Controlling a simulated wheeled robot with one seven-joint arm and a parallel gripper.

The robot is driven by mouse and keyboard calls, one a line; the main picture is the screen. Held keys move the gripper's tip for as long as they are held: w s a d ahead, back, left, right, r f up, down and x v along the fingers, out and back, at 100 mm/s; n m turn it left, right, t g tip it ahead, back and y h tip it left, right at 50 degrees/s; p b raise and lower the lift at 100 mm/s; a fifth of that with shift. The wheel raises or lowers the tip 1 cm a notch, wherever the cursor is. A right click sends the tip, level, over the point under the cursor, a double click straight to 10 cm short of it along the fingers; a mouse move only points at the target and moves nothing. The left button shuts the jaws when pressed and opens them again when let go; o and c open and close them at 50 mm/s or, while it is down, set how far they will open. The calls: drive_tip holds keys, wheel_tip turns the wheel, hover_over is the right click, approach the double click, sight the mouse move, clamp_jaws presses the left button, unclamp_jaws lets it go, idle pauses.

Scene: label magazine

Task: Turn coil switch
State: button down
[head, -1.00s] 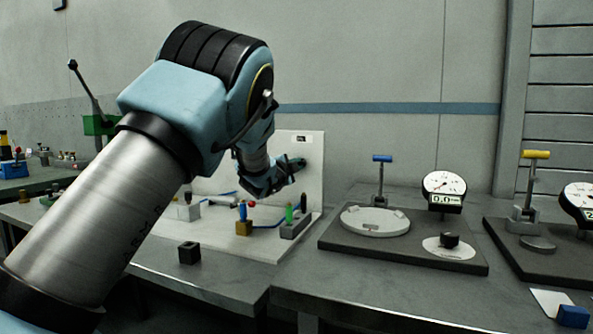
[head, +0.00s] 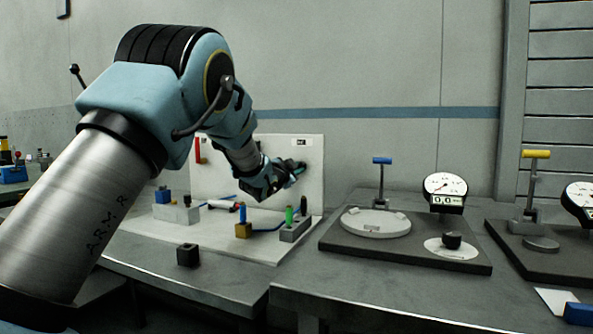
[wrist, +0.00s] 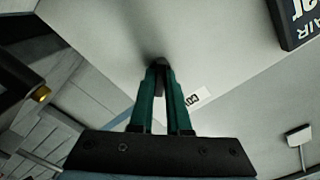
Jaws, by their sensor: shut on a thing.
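My gripper (head: 298,168) is at the upright white panel (head: 314,185), near its right edge and below a small label (head: 301,142). In the wrist view my gripper's green fingers (wrist: 161,70) come together at the panel face, shut on a small dark piece (wrist: 160,62), which I take to be the coil switch. The fingers hide most of it, so its turned position cannot be told. In the head view the switch is hidden behind the fingers.
Below the panel, a white base holds a blue-topped post on a brass block (head: 243,228) and a grey block with green and black pegs (head: 294,232). A black cube (head: 187,255) sits near the table's front. A gauge fixture (head: 400,245) stands at right.

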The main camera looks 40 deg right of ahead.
drive_tip(key=c, duration=0.9)
unclamp_jaws()
wheel_tip(320, 180, up, 10)
